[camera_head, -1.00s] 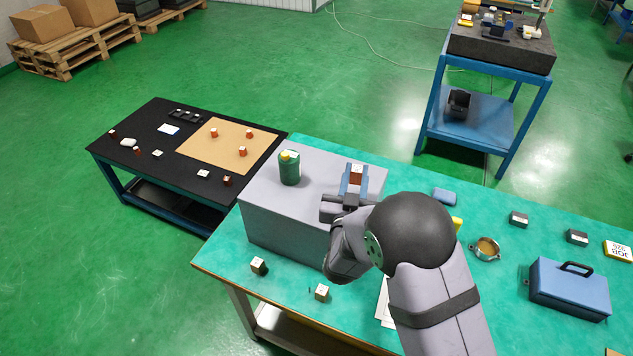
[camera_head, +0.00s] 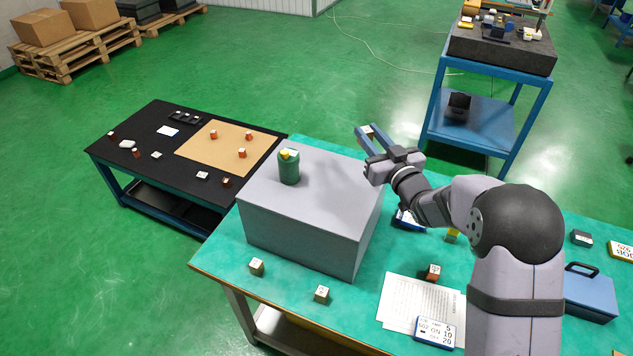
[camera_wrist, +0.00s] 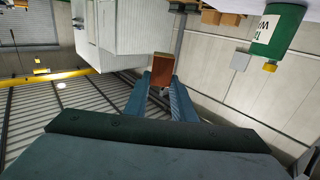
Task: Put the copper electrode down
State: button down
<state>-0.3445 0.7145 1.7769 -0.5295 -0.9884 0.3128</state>
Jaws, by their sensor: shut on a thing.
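My gripper (camera_head: 369,133) is raised in the air, just right of the back of the large grey box (camera_head: 308,240). Its blue fingers are shut on the copper electrode, an orange-brown block with a pale top. The block (camera_wrist: 162,69) shows between the fingertips in the wrist view, clear of any surface. In the head view the fingers hide most of it. Several similar copper pieces sit on the tan mat (camera_head: 205,157) and on the black table (camera_head: 180,190) at left. Another brown block with a white top (camera_head: 433,271) sits on the teal bench.
A green bottle (camera_head: 289,168) stands on the grey box; it also shows in the wrist view (camera_wrist: 281,30). Two pale cubes, one of them the left cube (camera_head: 257,266), sit before the box. Papers (camera_head: 405,300), a number display (camera_head: 434,332) and a blue case (camera_head: 590,298) occupy the teal bench.

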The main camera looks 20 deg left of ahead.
jog(key=shift+f+p, duration=1.65)
jog(key=shift+f, duration=3.25)
jog(key=shift+f, duration=0.2)
jog(key=c, duration=1.5)
grip_release()
jog(key=shift+r, duration=0.1)
jog(key=shift+d, duration=0.1)
jog(key=b+v, duration=0.3)
jog(key=v, duration=0.9)
jog(key=shift+b, duration=0.4)
